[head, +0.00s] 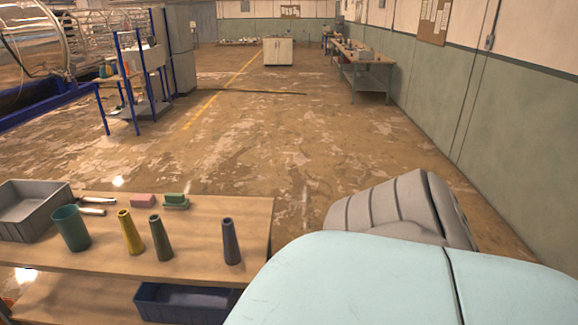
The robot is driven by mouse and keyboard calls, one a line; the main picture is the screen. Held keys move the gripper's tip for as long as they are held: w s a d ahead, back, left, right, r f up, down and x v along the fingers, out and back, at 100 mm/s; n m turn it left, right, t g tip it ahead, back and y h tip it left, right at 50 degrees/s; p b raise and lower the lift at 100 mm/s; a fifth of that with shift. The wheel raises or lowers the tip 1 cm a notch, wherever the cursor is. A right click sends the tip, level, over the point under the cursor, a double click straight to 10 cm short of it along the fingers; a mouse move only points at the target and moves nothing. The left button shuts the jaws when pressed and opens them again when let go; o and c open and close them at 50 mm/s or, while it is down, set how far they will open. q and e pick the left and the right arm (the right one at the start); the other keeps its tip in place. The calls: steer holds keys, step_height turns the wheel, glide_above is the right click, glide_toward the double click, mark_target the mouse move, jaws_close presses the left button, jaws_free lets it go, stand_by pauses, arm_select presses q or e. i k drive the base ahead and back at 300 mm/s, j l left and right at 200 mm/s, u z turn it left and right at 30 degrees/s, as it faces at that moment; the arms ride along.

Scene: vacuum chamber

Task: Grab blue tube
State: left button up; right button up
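A slim tapered blue-grey tube (231,244) stands upright on the wooden workbench (215,212), near its right end. It is the bluest of the tubes, though its colour is dull. An olive-green tube (160,240) and a yellow tube (130,234) stand to its left, with a gap between them and the blue-grey one. Neither of my grippers is in the head view, and nothing touches the blue-grey tube.
A green cup (70,229), a grey bin (30,212), a pink block (143,200) and a green block (175,199) share the bench. A blue bin (185,301) sits on the lower shelf. Open floor lies beyond. My own bodywork blocks the lower right.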

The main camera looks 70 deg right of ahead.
mark_target(232, 256)
steer(key=z, duration=1.7)
steer(key=i+j+z, duration=0.15)
steer(key=k, duration=0.05)
